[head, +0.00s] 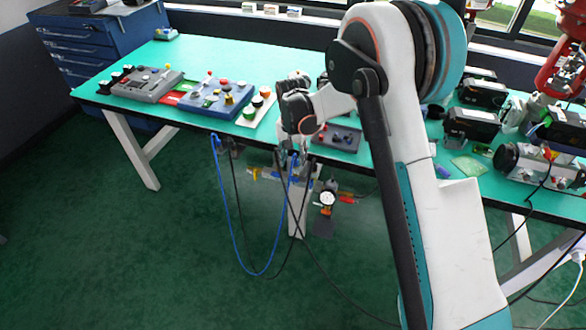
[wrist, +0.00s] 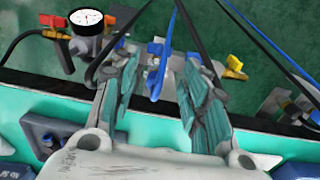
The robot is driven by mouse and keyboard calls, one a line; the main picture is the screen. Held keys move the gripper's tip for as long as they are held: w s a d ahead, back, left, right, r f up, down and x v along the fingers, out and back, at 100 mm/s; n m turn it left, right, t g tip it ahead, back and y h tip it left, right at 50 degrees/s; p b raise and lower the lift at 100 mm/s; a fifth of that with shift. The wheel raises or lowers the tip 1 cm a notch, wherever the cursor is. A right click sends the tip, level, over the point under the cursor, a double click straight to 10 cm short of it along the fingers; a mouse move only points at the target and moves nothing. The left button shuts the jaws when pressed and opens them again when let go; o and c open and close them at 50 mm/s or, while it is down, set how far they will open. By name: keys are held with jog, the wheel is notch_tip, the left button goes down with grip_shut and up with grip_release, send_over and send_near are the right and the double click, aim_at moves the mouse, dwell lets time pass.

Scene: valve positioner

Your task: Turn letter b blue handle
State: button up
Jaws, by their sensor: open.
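A blue handle (wrist: 156,82) sits on a metal valve fitting in the middle of the wrist view. It lies between the two spread fingers of my gripper (wrist: 160,66), with visible gaps on both sides. In the head view my gripper (head: 292,147) points down at the table's front edge, over the hanging valve assembly. The handle is largely covered by the gripper and cables there. No letter b can be read on it in either view.
A yellow handle (wrist: 235,67) is right of the blue one; a round gauge (wrist: 86,19) with red handles (wrist: 55,20) is at left. Black and blue cables (head: 222,210) hang around the fittings. Control boxes (head: 218,97) stand on the green table (head: 205,58).

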jog(key=shift+r, duration=1.8)
jog(key=s+d+r+n+t, duration=0.1)
jog(key=s+d+r+t, duration=0.1)
jog(key=s+d+r, duration=0.65)
jog(key=s+d+r+n+t, duration=0.1)
jog(key=s+d+r, duration=0.3)
jog(key=r, duration=0.8)
jog(key=s+d+n+t, duration=0.1)
jog(key=s+d+t, duration=0.1)
jog(key=s, duration=0.7)
jog(key=s+d+r+n+t, duration=0.1)
jog(key=s+d, duration=0.4)
jog(key=s, duration=0.5)
jog(key=shift+s+t, duration=0.15)
jog(key=shift+t, duration=0.35)
